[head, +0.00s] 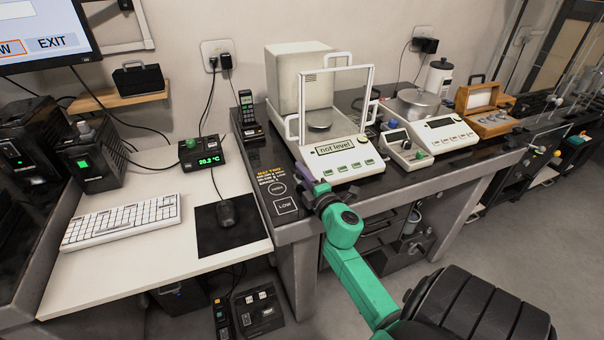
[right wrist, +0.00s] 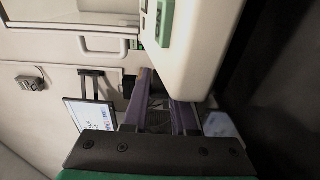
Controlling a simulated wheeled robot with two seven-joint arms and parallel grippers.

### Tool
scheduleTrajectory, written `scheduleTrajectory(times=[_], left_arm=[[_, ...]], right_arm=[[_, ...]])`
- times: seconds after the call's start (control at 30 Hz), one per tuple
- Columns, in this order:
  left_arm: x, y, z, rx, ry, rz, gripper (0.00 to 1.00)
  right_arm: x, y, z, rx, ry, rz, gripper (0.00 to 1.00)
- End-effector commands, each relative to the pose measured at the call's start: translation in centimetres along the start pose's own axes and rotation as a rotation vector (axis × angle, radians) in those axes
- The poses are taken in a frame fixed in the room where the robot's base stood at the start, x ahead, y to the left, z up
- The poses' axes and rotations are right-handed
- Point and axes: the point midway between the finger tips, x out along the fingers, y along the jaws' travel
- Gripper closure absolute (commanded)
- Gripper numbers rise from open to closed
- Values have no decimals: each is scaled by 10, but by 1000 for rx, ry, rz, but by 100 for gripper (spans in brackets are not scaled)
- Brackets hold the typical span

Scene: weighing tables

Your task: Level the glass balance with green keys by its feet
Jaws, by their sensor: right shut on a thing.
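The glass balance with green keys (head: 335,150) stands on the dark-topped table, its glass draft shield at the back. Its display (head: 335,146) reads "not level". My right gripper (head: 304,175) is at its front left corner, low by the table top. In the right wrist view, the balance's white body (right wrist: 198,45) and a green key (right wrist: 165,22) show close beside my right gripper (right wrist: 162,92). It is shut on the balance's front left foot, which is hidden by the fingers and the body. My left gripper is not in view.
A second balance (head: 440,131) and a small grey device (head: 406,150) stand to the right. A handset (head: 248,112) stands left of the glass balance. A wooden weight box (head: 480,97) is farther right. The lower white desk holds a keyboard (head: 122,221) and mouse (head: 226,213).

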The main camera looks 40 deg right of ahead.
Motion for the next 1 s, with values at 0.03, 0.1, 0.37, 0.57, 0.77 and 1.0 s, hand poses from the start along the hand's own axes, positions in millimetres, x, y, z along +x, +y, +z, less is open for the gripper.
scheduleTrajectory(times=[0.03,0.1,0.37,0.57,0.77,1.0], left_arm=[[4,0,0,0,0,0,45],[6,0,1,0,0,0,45],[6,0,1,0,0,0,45],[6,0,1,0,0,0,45],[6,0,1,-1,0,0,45],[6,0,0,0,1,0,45]], right_arm=[[0,-2,-1,4,-30,3,100],[0,-2,-1,5,-79,3,100],[0,0,0,-1,-114,-1,100],[0,0,0,0,-114,-1,45],[0,0,0,0,-114,-1,45],[1,0,2,0,-112,0,45]])
